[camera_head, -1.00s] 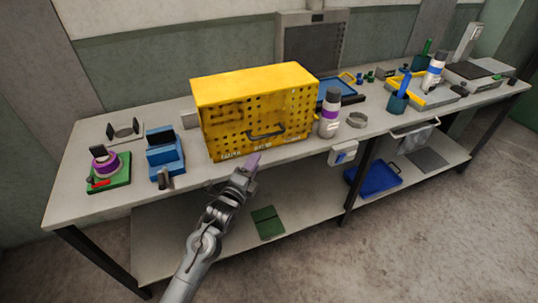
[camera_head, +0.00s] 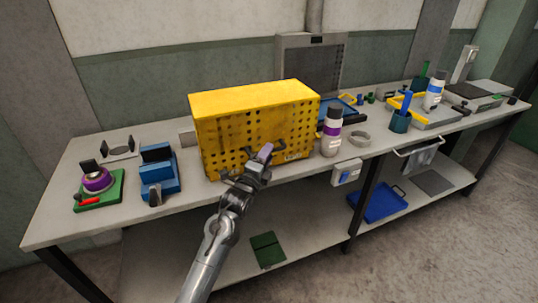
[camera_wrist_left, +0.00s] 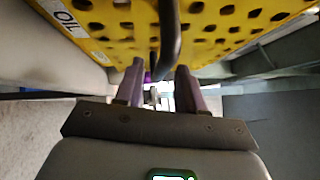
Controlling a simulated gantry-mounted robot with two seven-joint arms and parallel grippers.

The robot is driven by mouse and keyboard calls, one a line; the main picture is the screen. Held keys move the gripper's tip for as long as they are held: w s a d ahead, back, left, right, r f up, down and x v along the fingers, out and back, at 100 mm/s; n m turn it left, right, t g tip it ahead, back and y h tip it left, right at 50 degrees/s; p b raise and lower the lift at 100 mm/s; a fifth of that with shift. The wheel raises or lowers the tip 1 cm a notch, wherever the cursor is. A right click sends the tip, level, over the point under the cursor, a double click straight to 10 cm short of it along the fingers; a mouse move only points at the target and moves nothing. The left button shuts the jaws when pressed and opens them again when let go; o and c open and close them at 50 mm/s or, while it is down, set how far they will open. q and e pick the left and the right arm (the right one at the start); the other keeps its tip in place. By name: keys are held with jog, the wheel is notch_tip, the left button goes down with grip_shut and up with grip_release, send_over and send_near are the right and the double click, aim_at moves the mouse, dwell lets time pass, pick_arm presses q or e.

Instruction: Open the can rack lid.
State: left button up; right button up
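The yellow can rack (camera_head: 255,115), a box with a perforated front, stands on the workbench with its front lid shut. My left gripper (camera_head: 262,155) is at the lower front of the rack and hides most of the lid's dark handle. In the left wrist view, the dark handle (camera_wrist_left: 170,35) reaches down toward the gap between my two purple-grey fingers (camera_wrist_left: 157,80), which are apart. I cannot tell whether they touch the handle. A white label reading OIL (camera_wrist_left: 65,18) shows on the rack front. My right gripper is not in view.
A white bottle with a purple band (camera_head: 332,132) and a grey ring (camera_head: 360,138) stand right of the rack. A blue fixture (camera_head: 158,175) and a green board (camera_head: 98,190) stand to the left. The bench's front edge runs just below the rack.

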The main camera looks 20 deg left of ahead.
pick_arm(q)
jog(key=shift+w+d+r, duration=0.1)
jog(key=shift+w, duration=0.9)
grip_shut()
